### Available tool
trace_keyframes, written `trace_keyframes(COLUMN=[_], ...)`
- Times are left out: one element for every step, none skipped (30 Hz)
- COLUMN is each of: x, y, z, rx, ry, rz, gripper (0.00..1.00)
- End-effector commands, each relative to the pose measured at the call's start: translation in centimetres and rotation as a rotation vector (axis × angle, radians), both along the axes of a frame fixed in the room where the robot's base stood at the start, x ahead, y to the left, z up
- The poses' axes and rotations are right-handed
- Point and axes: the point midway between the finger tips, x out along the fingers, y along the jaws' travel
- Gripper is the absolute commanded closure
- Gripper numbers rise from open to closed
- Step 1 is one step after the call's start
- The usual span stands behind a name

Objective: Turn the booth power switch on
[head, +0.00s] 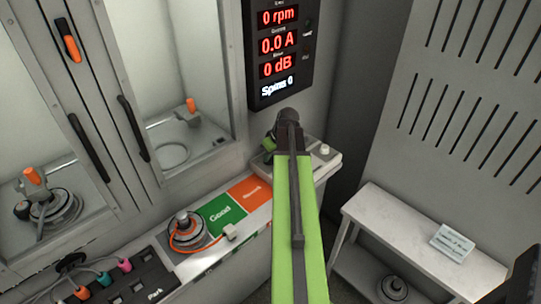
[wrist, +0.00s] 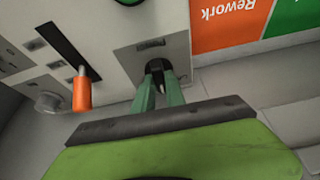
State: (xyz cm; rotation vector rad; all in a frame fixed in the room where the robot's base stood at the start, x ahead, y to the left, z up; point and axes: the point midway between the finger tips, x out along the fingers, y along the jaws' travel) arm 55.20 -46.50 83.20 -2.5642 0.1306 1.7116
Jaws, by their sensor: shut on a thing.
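The grey control box (head: 328,163) stands at the far right end of the bench, partly hidden behind my arm. In the wrist view, my gripper (wrist: 160,72) reaches to a darker grey plate on this box. Its two green fingers are shut on a small dark switch lever, which I take for the booth power switch (wrist: 154,65). The fingers hide most of the lever, so its exact position cannot be told. In the head view, the green arm covers the switch and the fingertips.
An orange-handled lever (wrist: 82,90) sits in a slot beside my gripper. The display (head: 280,45) reads 0 rpm, 0.0 A, 0 dB. Green Good (head: 221,214) and orange Rework (head: 251,194) pads and a hub motor (head: 186,232) lie leftward. A white-topped bench (head: 400,228) stands right.

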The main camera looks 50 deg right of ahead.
Motion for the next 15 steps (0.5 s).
trace_keyframes(x=[-0.05, -0.07, -0.06, -0.04, -0.04, 0.00, 0.01, 0.03, 0.04, 0.04, 0.05, 0.06, 0.11, 0.13, 0.15], y=[0.23, 0.24, 0.25, 0.25, 0.26, 0.31, 0.32, 0.33, 0.33, 0.33, 0.35, 0.36, 0.38, 0.39, 0.39], z=[-0.01, -0.02, -0.01, 0.00, 0.00, 0.00, -0.01, 0.00, 0.00, -0.01, -0.01, -0.01, 0.00, 0.00, 0.00], rx=[0.000, 0.000, -0.001, -0.001, -0.001, 0.000, -0.001, -0.001, -0.002, -0.001, 0.000, -0.001, -0.001, -0.001, -0.001], ry=[0.000, 0.001, 0.001, 0.000, 0.001, 0.001, 0.001, 0.000, 0.000, 0.001, 0.001, 0.001, 0.001, 0.001, 0.000], rz=[-0.041, -0.069, -0.108, -0.137, -0.165, -0.203, -0.230, -0.258, -0.296, -0.324, -0.351, -0.387, -0.413, -0.438, -0.470], gripper=[1.00, 1.00, 1.00, 1.00, 1.00, 1.00, 1.00, 1.00, 1.00, 1.00, 1.00, 1.00, 1.00, 1.00, 1.00])
